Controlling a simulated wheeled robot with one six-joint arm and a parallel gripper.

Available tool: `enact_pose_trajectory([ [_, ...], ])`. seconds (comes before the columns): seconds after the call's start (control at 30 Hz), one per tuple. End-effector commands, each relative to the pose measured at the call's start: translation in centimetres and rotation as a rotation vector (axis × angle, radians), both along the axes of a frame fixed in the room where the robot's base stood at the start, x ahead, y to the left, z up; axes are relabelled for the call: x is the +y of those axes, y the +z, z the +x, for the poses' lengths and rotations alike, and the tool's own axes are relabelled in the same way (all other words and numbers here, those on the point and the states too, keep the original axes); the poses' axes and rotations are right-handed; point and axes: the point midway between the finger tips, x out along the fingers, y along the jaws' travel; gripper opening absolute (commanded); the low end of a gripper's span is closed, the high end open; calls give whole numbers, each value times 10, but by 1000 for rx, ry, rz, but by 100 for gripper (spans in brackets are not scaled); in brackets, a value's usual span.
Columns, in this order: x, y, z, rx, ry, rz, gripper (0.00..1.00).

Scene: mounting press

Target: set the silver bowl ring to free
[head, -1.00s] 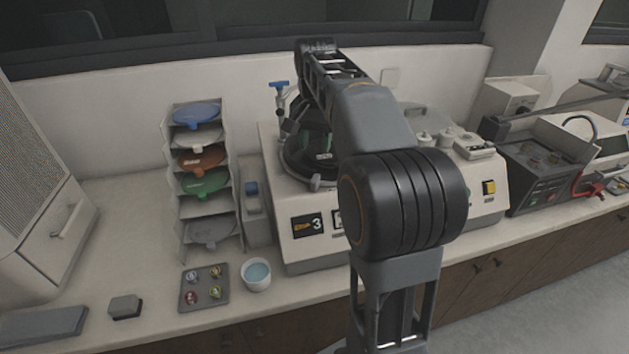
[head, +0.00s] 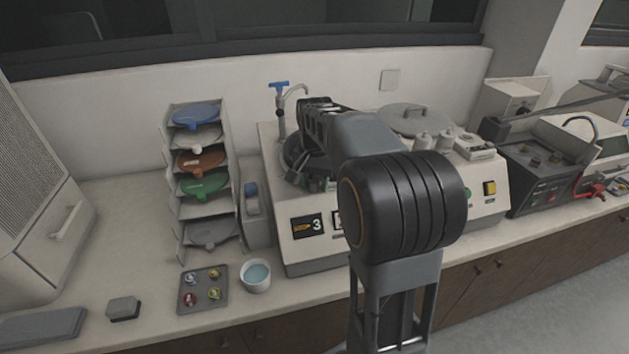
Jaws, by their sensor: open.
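The dark round bowl (head: 293,146) sits on top of the left part of the cream machine (head: 299,258). My arm covers most of the bowl and its rim. The silver bowl ring is mostly hidden, and its setting cannot be read. My gripper (head: 312,181) is open, low at the front of the bowl. Whether it touches the ring cannot be told.
A blue-handled tap (head: 280,100) stands behind the bowl. A rack (head: 234,172) of coloured discs stands left of the machine. A white cup (head: 256,276) and a grey tray (head: 190,301) of small parts lie in front. A round lid (head: 412,121) lies on the machine's right.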

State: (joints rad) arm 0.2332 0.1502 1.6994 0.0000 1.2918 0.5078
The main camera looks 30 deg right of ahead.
Motion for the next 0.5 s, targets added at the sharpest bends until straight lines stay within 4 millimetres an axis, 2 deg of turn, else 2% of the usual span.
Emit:
enact_pose_trajectory([
  [0.13,0,0,0,0,0,0,43],
  [0.5,0,0,0,0,0,0,7],
])
